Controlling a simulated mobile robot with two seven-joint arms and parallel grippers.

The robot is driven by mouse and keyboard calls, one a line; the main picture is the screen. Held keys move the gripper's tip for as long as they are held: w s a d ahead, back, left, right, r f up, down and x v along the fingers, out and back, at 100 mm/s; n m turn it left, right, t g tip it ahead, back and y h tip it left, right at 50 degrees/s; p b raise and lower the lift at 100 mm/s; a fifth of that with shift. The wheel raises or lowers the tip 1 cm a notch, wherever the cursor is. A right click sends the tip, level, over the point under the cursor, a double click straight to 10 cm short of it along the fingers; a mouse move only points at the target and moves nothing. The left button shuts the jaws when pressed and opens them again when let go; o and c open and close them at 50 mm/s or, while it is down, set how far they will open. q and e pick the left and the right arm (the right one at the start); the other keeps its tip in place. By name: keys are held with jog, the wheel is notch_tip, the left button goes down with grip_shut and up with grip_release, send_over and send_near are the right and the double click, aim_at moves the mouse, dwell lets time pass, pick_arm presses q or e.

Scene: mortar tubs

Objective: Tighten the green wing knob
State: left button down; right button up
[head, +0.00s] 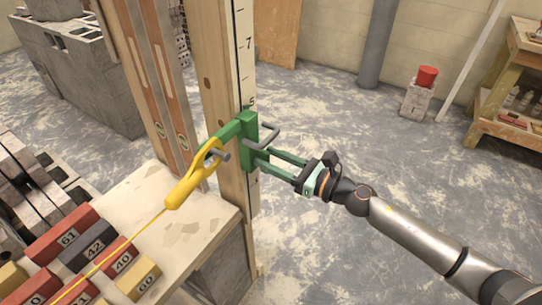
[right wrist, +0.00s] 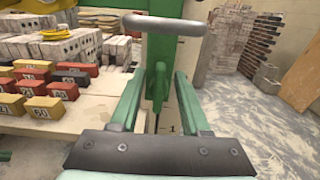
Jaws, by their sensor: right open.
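A green clamp (head: 246,135) sits around the upright wooden post (head: 215,60), with a grey bent handle (head: 264,136) on its side. In the right wrist view the green wing knob (right wrist: 158,86) stands upright below the grey bar. My right gripper (head: 264,158) reaches the clamp from the right. Its two green fingers (right wrist: 158,98) are open, one on each side of the knob, with gaps showing. I cannot tell the knob apart in the head view. My left gripper is not in view.
A yellow line holder (head: 195,178) with a taut yellow string hangs at the clamp's left. Numbered bricks (head: 60,240) lie on the board at the lower left.

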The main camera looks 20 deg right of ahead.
jog(key=shift+w, duration=0.1)
grip_shut()
dwell(0.4)
